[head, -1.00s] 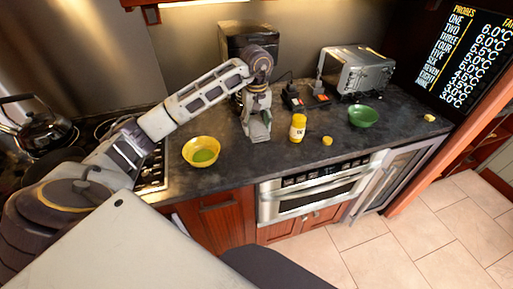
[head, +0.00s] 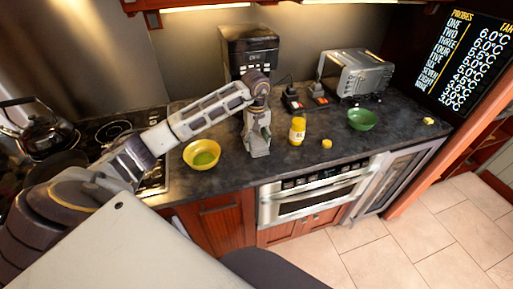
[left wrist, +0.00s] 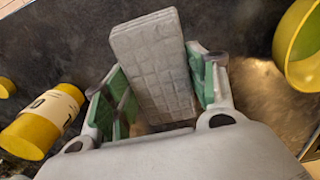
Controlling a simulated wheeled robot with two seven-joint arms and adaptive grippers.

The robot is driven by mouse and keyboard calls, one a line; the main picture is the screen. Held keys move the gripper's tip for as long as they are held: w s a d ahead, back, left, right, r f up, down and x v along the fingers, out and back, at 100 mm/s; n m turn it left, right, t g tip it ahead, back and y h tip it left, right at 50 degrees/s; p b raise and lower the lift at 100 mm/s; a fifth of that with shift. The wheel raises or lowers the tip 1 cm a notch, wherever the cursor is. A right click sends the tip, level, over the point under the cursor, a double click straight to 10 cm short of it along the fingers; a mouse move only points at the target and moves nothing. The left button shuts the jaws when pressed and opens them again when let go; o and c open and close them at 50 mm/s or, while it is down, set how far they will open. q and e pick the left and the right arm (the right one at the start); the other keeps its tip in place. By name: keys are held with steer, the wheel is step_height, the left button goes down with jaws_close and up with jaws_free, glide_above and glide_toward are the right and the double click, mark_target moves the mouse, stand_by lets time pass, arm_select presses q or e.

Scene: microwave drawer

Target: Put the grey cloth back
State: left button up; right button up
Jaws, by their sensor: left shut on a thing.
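The grey cloth (left wrist: 152,62) is a folded, quilted slab in the left wrist view, between the green pads of my left gripper (left wrist: 160,88). The gripper is shut on it. In the head view my left gripper (head: 258,145) points down low over the dark counter, between the yellow bowl and the yellow jar. The cloth is hard to make out there, and I cannot tell whether it touches the counter. My right gripper is out of view.
A yellow bowl (head: 201,154) stands left of the gripper; a yellow jar (head: 297,131) stands right. A small yellow item (head: 326,143), a green bowl (head: 362,119) and a toaster oven (head: 356,73) are farther right. A coffee maker (head: 249,45) stands behind. The counter (head: 215,180) is bare near its front edge.

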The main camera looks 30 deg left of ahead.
arm_select(q)
steer(key=shift+f, duration=0.9)
step_height(320, 180, down, 2)
steer(key=shift+f+p, duration=0.1)
steer(key=shift+p, duration=0.2)
steer(key=shift+f, duration=0.25)
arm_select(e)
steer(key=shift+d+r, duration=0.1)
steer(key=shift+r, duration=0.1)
